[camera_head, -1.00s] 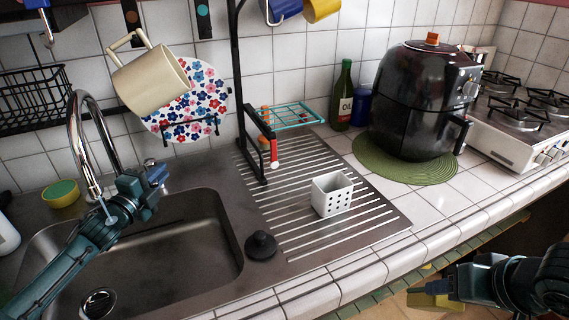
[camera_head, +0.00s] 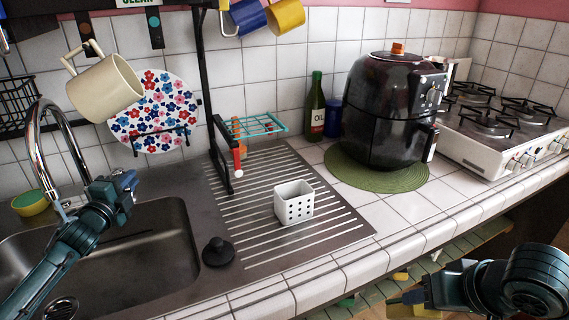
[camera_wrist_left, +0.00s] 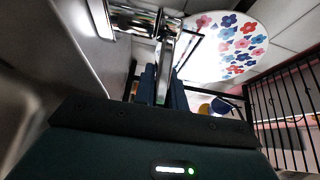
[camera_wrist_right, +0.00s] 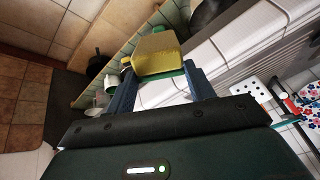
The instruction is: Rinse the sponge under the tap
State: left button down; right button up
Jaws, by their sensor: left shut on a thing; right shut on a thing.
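The sponge (camera_head: 405,304), yellow with a green layer, is held in my right gripper (camera_head: 422,295) in front of the counter's front edge, well right of the sink. It also shows in the right wrist view (camera_wrist_right: 156,52), between the fingertips. The chrome tap (camera_head: 38,130) arches over the left of the sink (camera_head: 150,245). My left gripper (camera_head: 125,182) is at the tap, and in the left wrist view a chrome part of the tap (camera_wrist_left: 163,70) sits between its fingers (camera_wrist_left: 163,85). I cannot see whether water is running.
A white perforated holder (camera_head: 294,202) stands on the ribbed drainboard, with a black plug (camera_head: 218,252) beside the sink. A black air fryer (camera_head: 390,110) stands on a green mat (camera_head: 350,175). A cream mug (camera_head: 105,88) is above the sink. A yellow-green bowl (camera_head: 32,203) is behind the tap.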

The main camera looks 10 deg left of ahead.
pick_arm(q)
jog(key=c, duration=1.4)
grip_release()
jog(key=shift+c, duration=0.2)
jog(key=s, duration=1.2)
jog(key=shift+d, duration=0.3)
